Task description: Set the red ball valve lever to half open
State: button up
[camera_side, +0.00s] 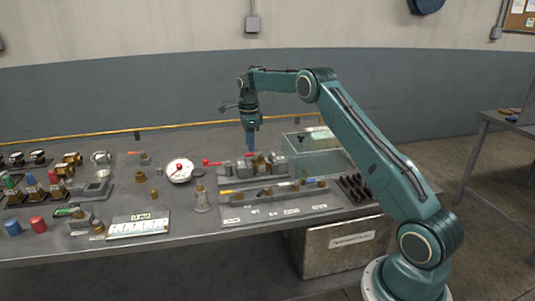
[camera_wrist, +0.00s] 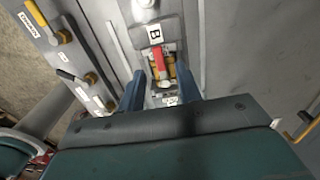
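The red lever (camera_wrist: 159,62) sits on a brass valve body (camera_wrist: 166,76) beside a plate marked B in the wrist view. My gripper (camera_wrist: 160,86) is open, with one blue finger on each side of the lever and visible gaps between. Whether the fingertips reach down to the lever's height I cannot tell. In the side view my gripper (camera_side: 250,149) points straight down over the valve block (camera_side: 238,170). A red handle (camera_side: 211,162) sticks out left of this block; I cannot tell whether it is the same lever.
A clear-walled bin (camera_side: 318,160) stands behind right.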

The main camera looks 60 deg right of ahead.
aim_at(253, 154)
jog(key=shift+f, duration=1.45)
grip_shut()
jog(key=shift+s+a+r+n, duration=0.1)
jog(key=shift+n, duration=0.4)
jog(key=n, duration=0.1)
jog(key=s+n, duration=0.1)
jog(key=n, duration=0.1)
jog(key=shift+a, duration=0.3)
jog(key=shift+s+a+n, duration=0.1)
jog(key=shift+s+n, duration=0.25)
jog(key=shift+n, duration=0.85)
jog(key=shift+s+a+n, duration=0.1)
jog(key=shift+s+n, duration=0.2)
jog(key=shift+n, duration=0.9)
